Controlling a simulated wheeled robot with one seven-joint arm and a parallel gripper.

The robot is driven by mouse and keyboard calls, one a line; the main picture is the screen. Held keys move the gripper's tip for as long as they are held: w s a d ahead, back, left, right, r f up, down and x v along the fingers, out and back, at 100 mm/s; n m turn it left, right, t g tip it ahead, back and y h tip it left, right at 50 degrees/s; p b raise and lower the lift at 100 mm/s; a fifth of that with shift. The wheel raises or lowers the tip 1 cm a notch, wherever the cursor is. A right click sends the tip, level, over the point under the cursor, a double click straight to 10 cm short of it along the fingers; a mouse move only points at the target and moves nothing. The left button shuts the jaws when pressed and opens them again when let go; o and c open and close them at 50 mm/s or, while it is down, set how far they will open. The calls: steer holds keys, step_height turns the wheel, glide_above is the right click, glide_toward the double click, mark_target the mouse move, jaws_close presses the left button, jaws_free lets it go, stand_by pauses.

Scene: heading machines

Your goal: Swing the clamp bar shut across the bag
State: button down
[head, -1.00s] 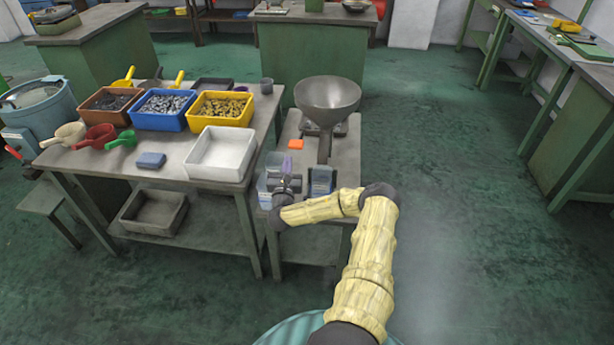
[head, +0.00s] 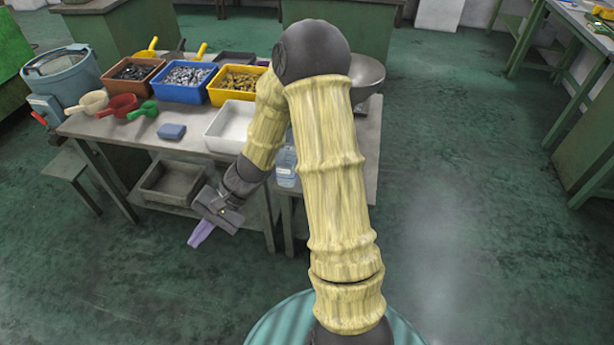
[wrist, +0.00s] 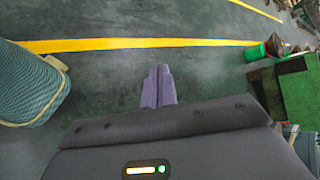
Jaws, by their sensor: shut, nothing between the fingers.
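My gripper (head: 200,234) hangs over the floor in front of the long table, well apart from the tabletops. Its purple fingers are shut with nothing between them; they also show together in the wrist view (wrist: 158,88). A clear, bluish object (head: 286,166), possibly the bag, shows on the small side table (head: 368,150) beside my arm. I cannot tell for certain what it is. My forearm and upper arm cover most of that table, so the clamp bar cannot be made out. Neither bag nor clamp bar shows in the wrist view.
The metal bowl (head: 368,76) on the small table is partly behind my arm. The long table holds a white tray (head: 232,126), a yellow bin (head: 222,97), a blue bin (head: 180,95), scoops and a blue block (head: 171,131). Floor at right is clear.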

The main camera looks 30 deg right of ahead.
steer(key=s+d+r+n+t+h, duration=0.1)
steer(key=s+d+r+n+h, duration=0.2)
steer(key=s+d+h, duration=0.1)
steer(key=s+d+r+n+t+h, duration=0.2)
steer(key=s+d+r+n+h, duration=0.1)
steer(key=d+h, duration=0.3)
steer(key=s+d+n, duration=0.1)
steer(key=d, duration=0.1)
steer(key=shift+d+r+t+h, duration=0.25)
steer(key=shift+d+t+h, duration=0.05)
steer(key=shift+d+h, duration=0.1)
steer(key=shift+w, duration=0.1)
